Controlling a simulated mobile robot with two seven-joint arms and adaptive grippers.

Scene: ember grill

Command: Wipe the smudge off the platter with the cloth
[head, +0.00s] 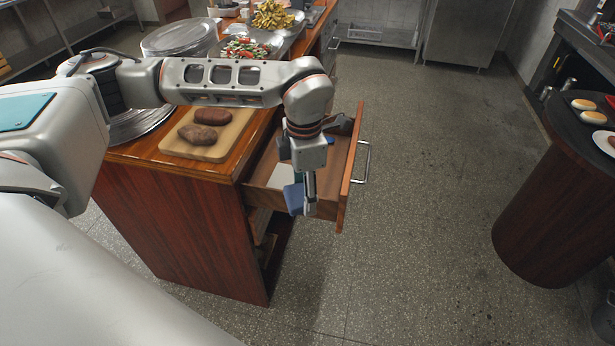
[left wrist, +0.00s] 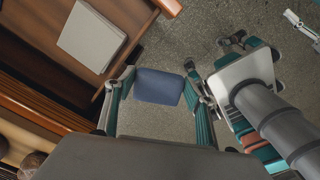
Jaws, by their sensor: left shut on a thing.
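My left gripper (head: 308,210) points down at the open drawer's near side. It is shut on a folded blue cloth (head: 294,199), which hangs clear of the drawer floor. In the left wrist view the cloth (left wrist: 158,86) sits between both fingers of the gripper (left wrist: 160,100), with floor behind it. A white plate (head: 606,143) with food on it is cut off by the right edge. A round silver platter (head: 140,127) lies on the counter, partly behind my arm. No smudge can be made out, and I cannot tell which dish is the task's platter.
The open drawer (head: 342,190) juts out from the wooden counter and holds a pale flat item (left wrist: 92,35). A dark round-ended table (head: 540,210) stands right. Clear floor (head: 425,190) lies between.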

